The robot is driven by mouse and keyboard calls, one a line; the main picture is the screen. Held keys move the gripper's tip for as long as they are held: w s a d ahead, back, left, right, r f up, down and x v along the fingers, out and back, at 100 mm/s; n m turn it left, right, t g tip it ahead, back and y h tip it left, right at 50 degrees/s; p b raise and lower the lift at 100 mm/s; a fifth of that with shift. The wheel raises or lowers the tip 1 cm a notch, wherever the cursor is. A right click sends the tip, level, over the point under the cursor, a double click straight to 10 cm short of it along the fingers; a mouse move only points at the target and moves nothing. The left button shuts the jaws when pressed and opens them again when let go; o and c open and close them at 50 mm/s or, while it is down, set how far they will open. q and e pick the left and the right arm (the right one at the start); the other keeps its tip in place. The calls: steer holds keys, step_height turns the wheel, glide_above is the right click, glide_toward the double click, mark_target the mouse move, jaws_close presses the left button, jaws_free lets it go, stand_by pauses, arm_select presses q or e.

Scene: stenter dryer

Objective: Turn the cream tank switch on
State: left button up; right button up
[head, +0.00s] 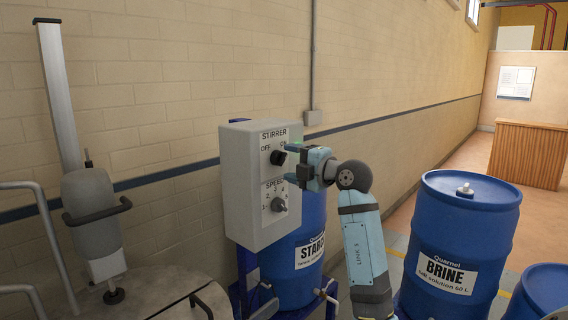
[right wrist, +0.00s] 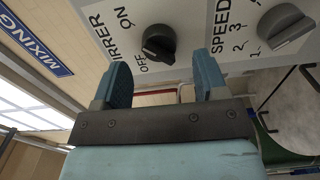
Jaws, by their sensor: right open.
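A grey control box (head: 238,190) carries a black STIRRER knob (head: 278,157) marked OFF and ON, above a grey SPEED knob (head: 278,205). The right wrist view shows the black knob (right wrist: 158,43) with its pointer seemingly towards OFF, and the grey knob (right wrist: 287,27) beside it. My right gripper (head: 294,163) is open in front of the box and hides part of the ON mark. In the right wrist view its fingers (right wrist: 164,78) stand apart, with the black knob ahead of the gap between them; contact cannot be seen. My left gripper is not in view.
A large tank top (head: 150,300) with a stirrer motor (head: 92,205) and metal rails is at left. Blue STARCH (head: 303,275) and BRINE (head: 465,235) drums stand below and right of the box. A brick wall (head: 160,100) runs behind; a wooden counter (head: 525,155) is far right.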

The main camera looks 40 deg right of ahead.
steer(key=s+b, duration=0.1)
steer(key=s, duration=0.9)
steer(key=shift+s+d, duration=0.25)
steer(key=shift+d, duration=0.2)
steer(key=shift+a+f, duration=0.1)
